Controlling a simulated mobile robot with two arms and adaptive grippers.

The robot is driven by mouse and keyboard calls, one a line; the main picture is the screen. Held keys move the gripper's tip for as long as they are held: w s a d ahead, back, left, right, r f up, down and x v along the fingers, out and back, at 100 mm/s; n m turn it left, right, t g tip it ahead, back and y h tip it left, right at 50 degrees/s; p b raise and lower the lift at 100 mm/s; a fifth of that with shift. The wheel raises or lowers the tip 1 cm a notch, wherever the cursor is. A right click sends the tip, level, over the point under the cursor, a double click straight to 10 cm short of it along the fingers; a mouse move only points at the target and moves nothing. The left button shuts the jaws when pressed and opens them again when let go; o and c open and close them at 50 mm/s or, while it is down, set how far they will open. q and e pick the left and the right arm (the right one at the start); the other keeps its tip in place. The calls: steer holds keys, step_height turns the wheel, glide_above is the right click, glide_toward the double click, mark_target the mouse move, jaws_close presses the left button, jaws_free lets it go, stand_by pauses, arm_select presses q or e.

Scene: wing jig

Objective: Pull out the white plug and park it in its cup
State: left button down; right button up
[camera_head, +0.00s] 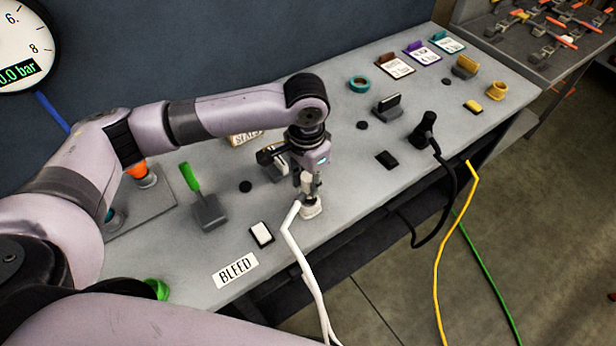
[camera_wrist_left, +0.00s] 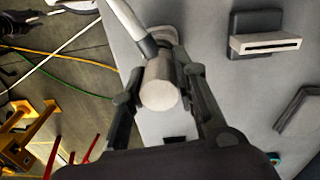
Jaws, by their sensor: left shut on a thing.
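My left gripper (camera_head: 309,184) points down over the bench and is shut on the white plug (camera_wrist_left: 162,84). In the left wrist view the plug sits between the two dark fingers (camera_wrist_left: 160,100), with its round end facing the camera. The white cable leaves the plug and hangs over the bench's front edge in the head view. The white cup (camera_head: 312,210) is directly below the gripper. I cannot tell whether the plug is inside the cup or just above it. A grey slotted block (camera_head: 272,158) stands behind the gripper, partly hidden.
A black plug (camera_head: 425,128) with its cable stands to the right, and an empty yellow cup (camera_head: 497,90) farther right. A white pad (camera_head: 261,233), a BLEED label (camera_head: 236,270) and a green lever (camera_head: 191,178) lie to the left. Yellow and green cables hang in front.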

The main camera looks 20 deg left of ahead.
arm_select(q)
steer(key=shift+f, duration=0.35)
steer(key=shift+f, duration=1.15)
stand_by(0.3)
steer(key=c, duration=1.2)
jaws_free()
step_height(320, 180, up, 12)
steer(key=shift+r, duration=0.1)
